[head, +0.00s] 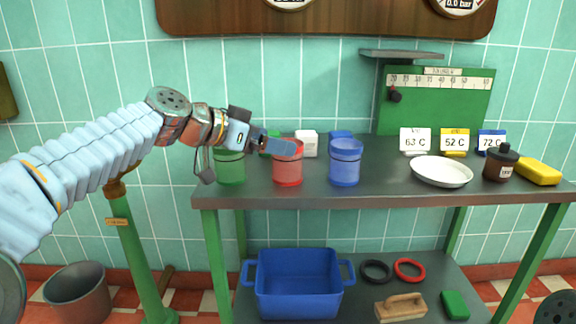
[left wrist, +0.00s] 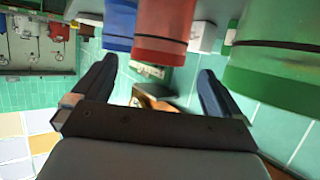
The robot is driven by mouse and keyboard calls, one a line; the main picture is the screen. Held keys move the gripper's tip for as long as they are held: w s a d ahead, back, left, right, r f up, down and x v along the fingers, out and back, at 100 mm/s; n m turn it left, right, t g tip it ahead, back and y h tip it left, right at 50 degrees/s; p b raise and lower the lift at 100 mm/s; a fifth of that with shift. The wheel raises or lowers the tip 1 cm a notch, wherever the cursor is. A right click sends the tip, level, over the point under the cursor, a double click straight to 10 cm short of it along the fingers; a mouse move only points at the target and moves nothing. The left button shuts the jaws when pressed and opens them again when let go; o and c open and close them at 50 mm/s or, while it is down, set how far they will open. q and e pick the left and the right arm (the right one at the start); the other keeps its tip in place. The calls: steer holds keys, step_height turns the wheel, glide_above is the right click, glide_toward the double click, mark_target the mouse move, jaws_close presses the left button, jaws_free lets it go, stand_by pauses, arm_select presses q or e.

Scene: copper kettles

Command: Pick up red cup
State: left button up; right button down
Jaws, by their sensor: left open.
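The red cup (head: 287,171) stands upright on the dark bench top, between a green cup (head: 230,168) and a blue cup (head: 345,165). My left gripper (head: 283,147) is open, and its fingers cover part of the red cup's upper rim in the head view. In the left wrist view, the open left gripper (left wrist: 156,68) has the red cup (left wrist: 166,28) ahead, between the finger directions. The blue cup (left wrist: 120,22) and green cup (left wrist: 280,55) show to either side there. Contact with the red cup cannot be told. My right gripper is not in view.
On the bench top (head: 400,190), a white plate (head: 441,171), dark bottle (head: 501,162), yellow block (head: 539,171) and temperature signs stand to the right. Small boxes, one white (head: 306,144), sit behind the cups. A blue crate (head: 300,298) is on the lower shelf.

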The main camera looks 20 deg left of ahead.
arm_select(q)
steer(key=x, duration=0.5)
steer(key=shift+s, duration=0.1)
steer(key=c, duration=1)
steer(key=shift+c, duration=0.2)
